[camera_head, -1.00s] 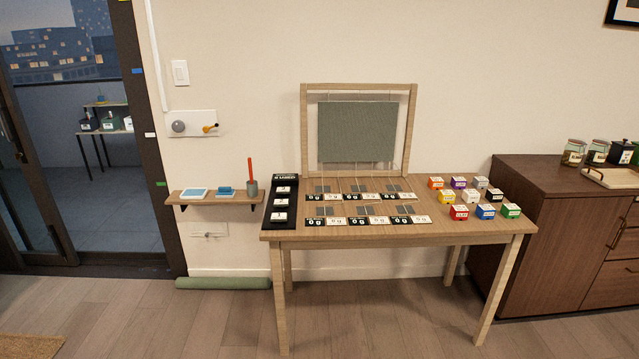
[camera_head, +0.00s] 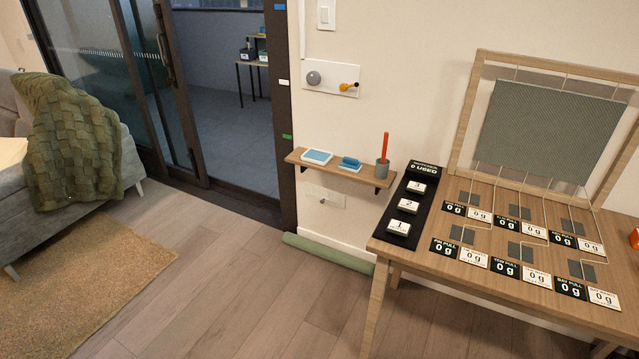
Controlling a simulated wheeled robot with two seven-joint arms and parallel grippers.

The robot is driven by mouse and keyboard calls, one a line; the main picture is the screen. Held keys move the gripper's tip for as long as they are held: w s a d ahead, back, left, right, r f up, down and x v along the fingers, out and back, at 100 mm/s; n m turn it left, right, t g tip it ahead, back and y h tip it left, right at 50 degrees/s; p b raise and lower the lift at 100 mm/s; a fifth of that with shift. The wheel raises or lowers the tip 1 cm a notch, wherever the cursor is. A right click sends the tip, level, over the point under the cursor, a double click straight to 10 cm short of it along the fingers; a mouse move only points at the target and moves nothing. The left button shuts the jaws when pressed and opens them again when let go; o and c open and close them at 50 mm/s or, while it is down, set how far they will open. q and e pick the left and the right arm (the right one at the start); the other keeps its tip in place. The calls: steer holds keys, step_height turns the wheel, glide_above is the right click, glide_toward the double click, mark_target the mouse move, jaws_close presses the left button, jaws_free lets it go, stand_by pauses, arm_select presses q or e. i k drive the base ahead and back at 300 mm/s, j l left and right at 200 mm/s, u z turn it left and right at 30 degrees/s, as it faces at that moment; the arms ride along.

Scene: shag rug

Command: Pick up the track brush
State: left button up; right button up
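A small wooden wall shelf (camera_head: 291,157) is left of the table. An upright red handle (camera_head: 385,147) stands in a grey cup (camera_head: 382,169) at the shelf's right end; it looks like a brush handle, but its lower end is hidden in the cup. A small blue item (camera_head: 349,162) lies in the middle of the shelf, too small to tell its kind. A white-rimmed tray with a blue face (camera_head: 317,156) is at the left. Which of these is the track brush is not certain. Neither of my grippers is in view.
The wooden table (camera_head: 420,256) with labelled cards and a string frame (camera_head: 463,120) fills the right. A green roll (camera_head: 325,252) lies on the floor below the shelf. A sliding glass door (camera_head: 160,100), sofa (camera_head: 20,225) and rug (camera_head: 90,285) are left. Floor in front is clear.

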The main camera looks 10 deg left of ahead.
mark_target(386, 138)
steer(key=i+j+z, duration=0.2)
steer(key=z, duration=0.15)
steer(key=i+j+z, duration=0.15)
steer(key=z, duration=0.2)
steer(key=i+j+z, duration=0.1)
steer(key=j+z, duration=0.25)
